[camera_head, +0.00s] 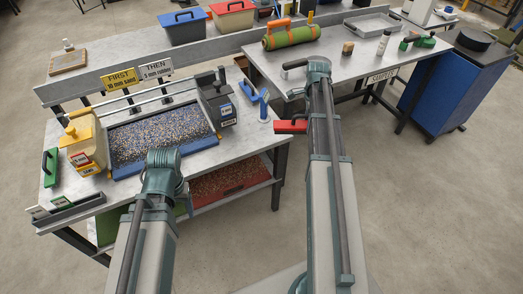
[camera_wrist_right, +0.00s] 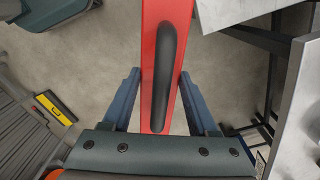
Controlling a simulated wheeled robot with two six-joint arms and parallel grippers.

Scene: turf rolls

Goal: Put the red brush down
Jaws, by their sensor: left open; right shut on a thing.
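The red brush (camera_head: 291,126) has a dark handle and shows just left of my right arm, in front of the gap between the two tables. In the right wrist view the red brush (camera_wrist_right: 153,25) with its black handle lies lengthwise between the blue-grey fingers of my right gripper (camera_wrist_right: 160,78). That gripper is shut on it. Floor shows on both sides of the brush, with a metal table edge at right. My left gripper (camera_head: 163,160) is over the front of the left table, before the tray; its fingers are mostly hidden by its wrist.
The left table (camera_head: 190,160) holds a blue-edged granule tray (camera_head: 122,172), a sand container (camera_head: 82,142), a dark container (camera_head: 217,102), a blue tool (camera_head: 257,98) and a green brush (camera_head: 50,167). A grey holder (camera_head: 70,211) sits front left. The right table (camera_head: 320,60) bears a turf roll (camera_head: 290,38).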

